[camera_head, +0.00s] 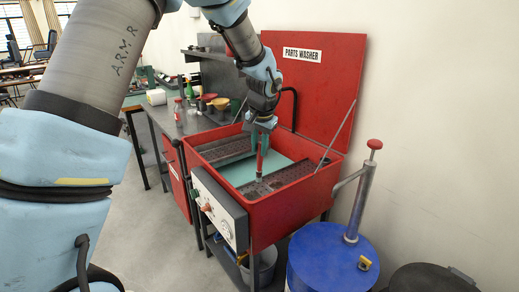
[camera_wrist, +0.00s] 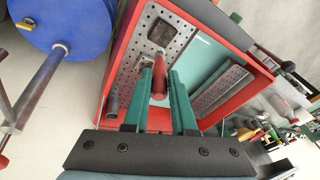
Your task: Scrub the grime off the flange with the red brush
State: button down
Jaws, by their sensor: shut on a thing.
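My gripper (camera_head: 262,133) points down into the open red parts washer (camera_head: 275,218). In the wrist view, its two green fingers (camera_wrist: 160,72) are shut on the red handle of the brush (camera_wrist: 159,82). The brush (camera_head: 261,160) hangs roughly upright, and its lower end is hard to make out. A dark, squarish piece, apparently the flange (camera_wrist: 160,33), lies on the perforated tray beyond the brush tip. In the head view, a small grey shape (camera_head: 257,188) shows just below the brush. I cannot tell whether the brush touches it.
The washer's raised lid (camera_head: 318,75) stands behind the basin. A blue drum (camera_head: 320,265) with a pump stands at the right front. A bench (camera_head: 175,125) with bottles and small containers is on the left. A grey cylinder (camera_wrist: 112,97) lies at the tray's edge in the wrist view.

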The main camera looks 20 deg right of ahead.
jog(key=shift+f+b, duration=0.1)
jog(key=shift+b, duration=0.35)
jog(key=w+a+r+t+b, duration=0.1)
jog(key=a+r+t+b, duration=0.2)
jog(key=b, duration=0.9)
jog(key=shift+h, duration=0.4)
jog(key=f+b, duration=0.2)
jog(key=a+f+b, duration=0.1)
jog(key=f, duration=0.2)
jog(key=shift+a+f+b, duration=0.15)
jog(key=shift+f+b, duration=0.15)
jog(key=shift+b, duration=0.05)
